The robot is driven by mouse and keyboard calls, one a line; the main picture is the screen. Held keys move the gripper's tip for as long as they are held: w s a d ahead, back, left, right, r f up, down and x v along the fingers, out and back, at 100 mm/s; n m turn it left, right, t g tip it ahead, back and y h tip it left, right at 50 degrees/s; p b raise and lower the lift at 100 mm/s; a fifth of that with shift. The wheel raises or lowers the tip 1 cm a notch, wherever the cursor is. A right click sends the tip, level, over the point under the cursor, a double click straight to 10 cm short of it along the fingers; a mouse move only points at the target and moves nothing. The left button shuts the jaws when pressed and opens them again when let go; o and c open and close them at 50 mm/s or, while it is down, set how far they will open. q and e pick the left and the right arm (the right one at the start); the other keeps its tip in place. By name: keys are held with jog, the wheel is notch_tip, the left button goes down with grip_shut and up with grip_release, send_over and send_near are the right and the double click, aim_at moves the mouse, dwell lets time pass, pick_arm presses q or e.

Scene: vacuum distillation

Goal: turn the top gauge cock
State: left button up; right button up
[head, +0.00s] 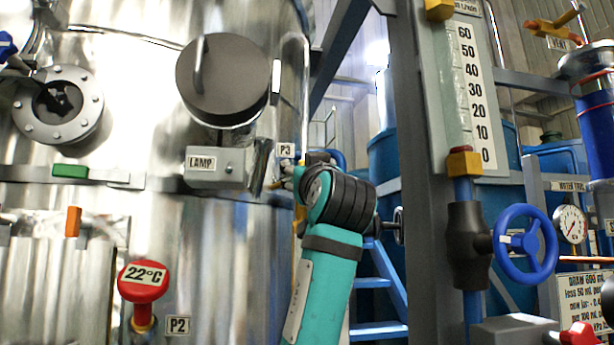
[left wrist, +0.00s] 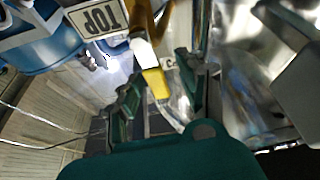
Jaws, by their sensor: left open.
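In the left wrist view a plate reading TOP (left wrist: 97,17) hangs upside down beside a yellow lever (left wrist: 155,83) with a pale section above it. My left gripper (left wrist: 157,92) is open, with its green fingers on either side of the lever's line. I cannot tell whether either finger touches it. In the head view my left gripper (head: 287,174) is beside the steel tank, below the P3 label; my wrist hides much of it and the cock there. My right gripper is not in view.
The steel tank (head: 240,265) fills the left, with a lamp housing (head: 214,168) near my gripper. A grey post (head: 412,200) and the scaled gauge (head: 467,90) stand right of my arm. A blue handwheel (head: 526,244) is farther right.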

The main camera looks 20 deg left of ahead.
pick_arm(q)
jog(key=v, duration=1.1)
jog(key=shift+s+d+f, duration=0.15)
jog(key=shift+s+f, duration=0.1)
jog(key=shift+f, duration=0.1)
